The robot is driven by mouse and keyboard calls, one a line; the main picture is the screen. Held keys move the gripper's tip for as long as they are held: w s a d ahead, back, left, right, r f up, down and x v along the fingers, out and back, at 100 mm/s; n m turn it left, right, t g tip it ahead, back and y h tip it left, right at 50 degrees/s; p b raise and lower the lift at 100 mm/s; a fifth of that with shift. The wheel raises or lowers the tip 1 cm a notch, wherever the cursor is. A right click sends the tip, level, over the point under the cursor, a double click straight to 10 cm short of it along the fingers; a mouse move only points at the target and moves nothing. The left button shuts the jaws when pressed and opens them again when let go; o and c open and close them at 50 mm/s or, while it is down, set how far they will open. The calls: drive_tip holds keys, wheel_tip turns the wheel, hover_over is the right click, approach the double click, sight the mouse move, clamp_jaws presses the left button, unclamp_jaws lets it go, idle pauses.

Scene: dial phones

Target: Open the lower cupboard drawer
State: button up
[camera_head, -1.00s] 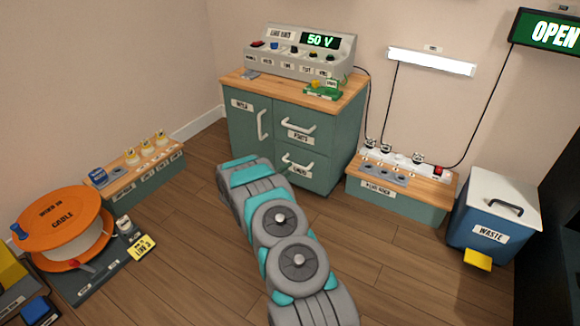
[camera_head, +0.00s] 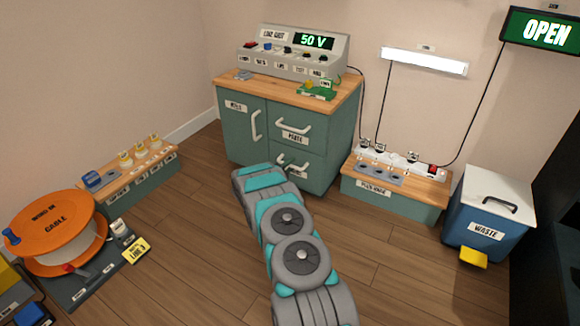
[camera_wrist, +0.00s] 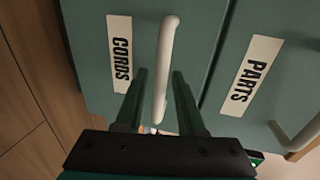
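The green cupboard (camera_head: 335,135) with a wooden top stands against the back wall. Its lower drawer (camera_head: 314,172) looks closed, flush below the upper drawer (camera_head: 312,125). In the wrist view the lower drawer (camera_wrist: 93,60) carries a label reading CORDS and a white bar handle (camera_wrist: 167,60). My gripper (camera_wrist: 159,76) is open, with one dark finger on each side of this handle. Gaps show between the fingers and the bar; I cannot tell whether either touches it. In the head view my arm hides most of the gripper and part of the drawer.
A low socket bench (camera_head: 395,202) and a blue WASTE bin (camera_head: 490,225) stand right of the cupboard. A low bench (camera_head: 130,180) and an orange cable reel (camera_head: 55,222) are at left.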

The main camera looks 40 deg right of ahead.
clamp_jaws()
idle(1.2)
